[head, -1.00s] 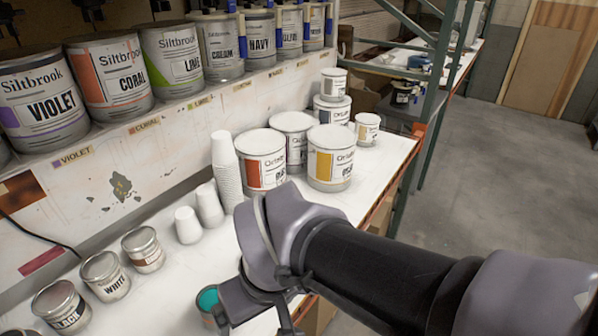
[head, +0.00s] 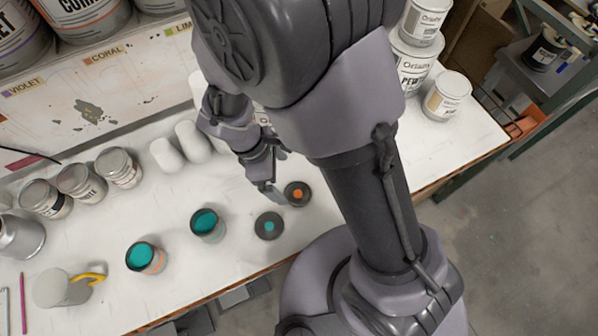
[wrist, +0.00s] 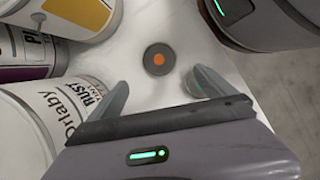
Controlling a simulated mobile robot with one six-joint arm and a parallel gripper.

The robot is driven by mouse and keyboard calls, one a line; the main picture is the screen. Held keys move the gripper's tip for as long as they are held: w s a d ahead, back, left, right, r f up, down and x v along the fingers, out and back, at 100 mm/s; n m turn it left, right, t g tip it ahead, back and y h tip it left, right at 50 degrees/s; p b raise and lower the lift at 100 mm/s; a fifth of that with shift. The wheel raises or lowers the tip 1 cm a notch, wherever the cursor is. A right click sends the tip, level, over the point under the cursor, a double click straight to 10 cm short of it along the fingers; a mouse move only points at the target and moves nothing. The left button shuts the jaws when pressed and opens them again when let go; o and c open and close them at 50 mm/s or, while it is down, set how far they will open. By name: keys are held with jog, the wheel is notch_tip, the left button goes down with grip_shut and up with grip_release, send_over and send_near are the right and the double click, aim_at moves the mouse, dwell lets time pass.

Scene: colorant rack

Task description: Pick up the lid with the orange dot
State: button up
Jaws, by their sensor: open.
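The lid with the orange dot (head: 297,194) is a small dark disc lying flat on the white bench. It also shows in the wrist view (wrist: 158,59), ahead of my fingertips and between their lines. My gripper (head: 271,187) is open and empty, just left of this lid in the head view. In the wrist view my gripper (wrist: 160,88) has its two fingers spread wide, apart from the lid. A second dark lid with a teal dot (head: 269,226) lies below and left of the orange-dot lid in the head view.
Two open cans of teal paint, one (head: 207,225) nearer the lids and one (head: 146,257) further left, stand on the bench. Large paint cans (wrist: 35,130) crowd the left of the wrist view. A mug with a yellow handle (head: 62,287) stands at lower left.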

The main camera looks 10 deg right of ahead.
aim_at(298, 194)
jog(key=b+x, duration=0.3)
jog(key=x, duration=0.8)
jog(key=shift+w+d+f, duration=0.1)
jog(key=shift+d+f, duration=0.1)
jog(key=shift+r, duration=0.1)
jog(key=shift+c, duration=0.4)
jog(key=c, duration=1.3)
